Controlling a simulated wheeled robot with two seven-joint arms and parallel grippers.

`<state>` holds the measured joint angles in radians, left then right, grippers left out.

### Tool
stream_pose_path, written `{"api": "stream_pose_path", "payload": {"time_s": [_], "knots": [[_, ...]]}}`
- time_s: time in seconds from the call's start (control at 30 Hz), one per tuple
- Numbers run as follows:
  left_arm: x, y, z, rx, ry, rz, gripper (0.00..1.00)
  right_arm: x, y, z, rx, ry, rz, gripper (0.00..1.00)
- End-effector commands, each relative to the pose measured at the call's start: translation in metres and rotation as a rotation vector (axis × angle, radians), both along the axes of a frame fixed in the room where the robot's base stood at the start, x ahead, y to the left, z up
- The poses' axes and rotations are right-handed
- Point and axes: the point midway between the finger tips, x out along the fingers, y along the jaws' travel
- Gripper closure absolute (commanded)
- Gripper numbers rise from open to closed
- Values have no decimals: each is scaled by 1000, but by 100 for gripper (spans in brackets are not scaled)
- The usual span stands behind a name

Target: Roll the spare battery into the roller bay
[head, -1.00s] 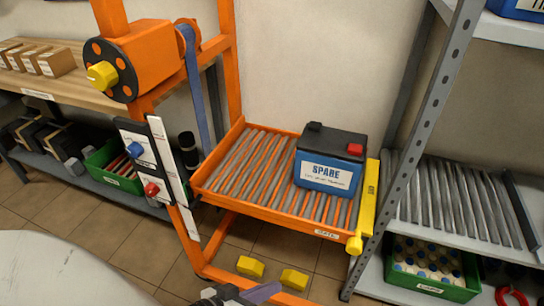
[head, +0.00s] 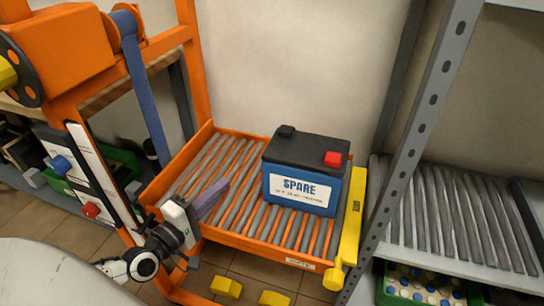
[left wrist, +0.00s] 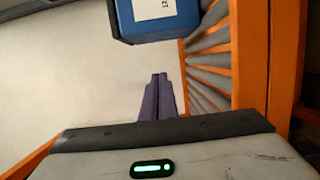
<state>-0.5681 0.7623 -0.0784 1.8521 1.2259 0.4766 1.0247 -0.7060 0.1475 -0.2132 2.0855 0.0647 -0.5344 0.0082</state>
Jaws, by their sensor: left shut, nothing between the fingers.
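The spare battery (head: 304,188) is a blue box with a black top and a red terminal cap. It stands upright on the rollers of an orange-framed tray (head: 281,253), towards the tray's right end. A yellow bar (head: 349,225) lies along the tray's right edge. The roller bay (head: 455,222) has grey rollers on the shelf at the right and is empty. My left gripper (head: 216,192) is shut and empty above the tray's left part, left of the battery and apart from it. In the left wrist view its purple fingers (left wrist: 158,98) are together, below the battery (left wrist: 155,20).
A grey perforated shelf post (head: 417,135) stands between the tray and the bay. An orange lift frame (head: 194,65) with a blue strap (head: 143,95) rises at the left. A green crate of bottles (head: 432,285) sits under the bay. Yellow blocks (head: 227,287) are low in front.

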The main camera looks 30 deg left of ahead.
Motion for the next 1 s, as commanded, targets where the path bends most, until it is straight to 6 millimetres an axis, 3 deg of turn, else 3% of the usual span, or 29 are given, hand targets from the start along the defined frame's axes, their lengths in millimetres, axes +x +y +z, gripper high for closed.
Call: {"api": "stream_pose_path", "payload": {"time_s": [0.27, 0.7, 0.8, 1.0], "knots": [[23, 0, 0, 1, -3, 1, 100, -3, 0, -5, 1, 7, -1, 47], [104, -5, 1, -1, -1, -1, 100, -5, 1, -8, 10, 6, -6, 47], [105, -22, 2, -5, 1, -1, 100, -5, 1, 0, 8, 6, -6, 47], [109, -38, 0, 1, 2, -1, 100, -7, 1, -1, 3, 14, -3, 47]]}}
